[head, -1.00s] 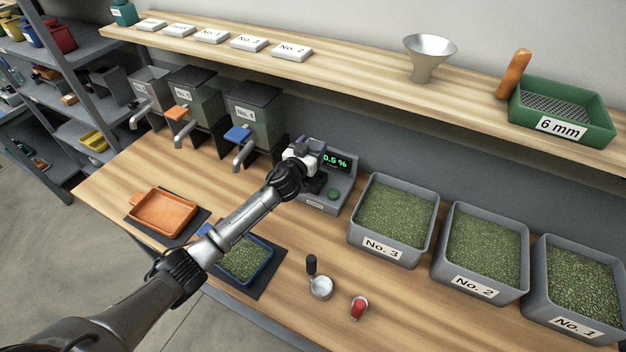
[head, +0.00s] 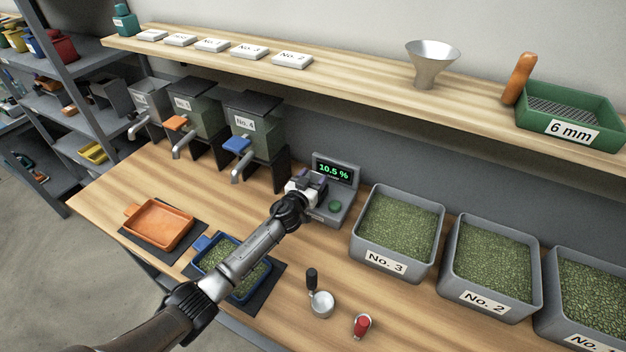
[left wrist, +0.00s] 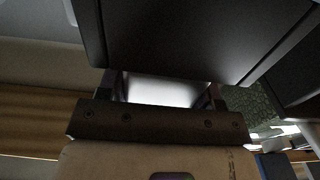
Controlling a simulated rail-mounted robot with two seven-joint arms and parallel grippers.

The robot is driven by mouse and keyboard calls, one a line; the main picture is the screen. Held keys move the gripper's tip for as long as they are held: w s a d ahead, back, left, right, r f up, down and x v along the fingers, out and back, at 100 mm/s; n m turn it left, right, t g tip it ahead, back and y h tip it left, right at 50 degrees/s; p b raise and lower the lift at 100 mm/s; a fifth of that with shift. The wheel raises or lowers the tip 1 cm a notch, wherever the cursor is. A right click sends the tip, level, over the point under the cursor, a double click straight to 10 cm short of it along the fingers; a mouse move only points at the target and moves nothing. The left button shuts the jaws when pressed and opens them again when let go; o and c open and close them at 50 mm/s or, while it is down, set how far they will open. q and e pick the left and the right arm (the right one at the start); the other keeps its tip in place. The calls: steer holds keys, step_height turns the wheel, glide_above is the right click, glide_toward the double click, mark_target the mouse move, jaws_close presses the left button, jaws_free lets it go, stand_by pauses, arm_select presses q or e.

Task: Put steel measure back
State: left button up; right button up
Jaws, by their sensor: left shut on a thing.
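My left gripper (head: 304,186) is in front of the grey meter (head: 333,198), whose display reads 10.5 %. It is shut on a small bright metallic thing, which looks like the steel measure. In the left wrist view the steel measure (left wrist: 165,92) shows as a pale, shiny patch between the fingers. Most of it is hidden in the head view by the gripper. My right gripper is not in view.
Grey bins of green beans, including No. 3 (head: 371,256), are to the right. An orange tray (head: 158,226) and a blue tray (head: 204,243) are to the left.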

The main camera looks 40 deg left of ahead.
arm_select(q)
steer(key=shift+f, duration=0.1)
steer(key=shift+f+b, duration=0.15)
steer(key=shift+b, duration=0.15)
steer(key=o, duration=1)
steer(key=shift+o, duration=0.6)
steer(key=shift+s+d+p, duration=0.1)
steer(key=shift+s+p, duration=0.2)
steer(key=s+d+p, duration=0.1)
steer(key=s+d, duration=0.1)
steer(key=s, duration=1)
steer(key=shift+o, duration=0.4)
steer(key=shift+s+d, duration=0.15)
steer(key=shift+s, duration=0.35)
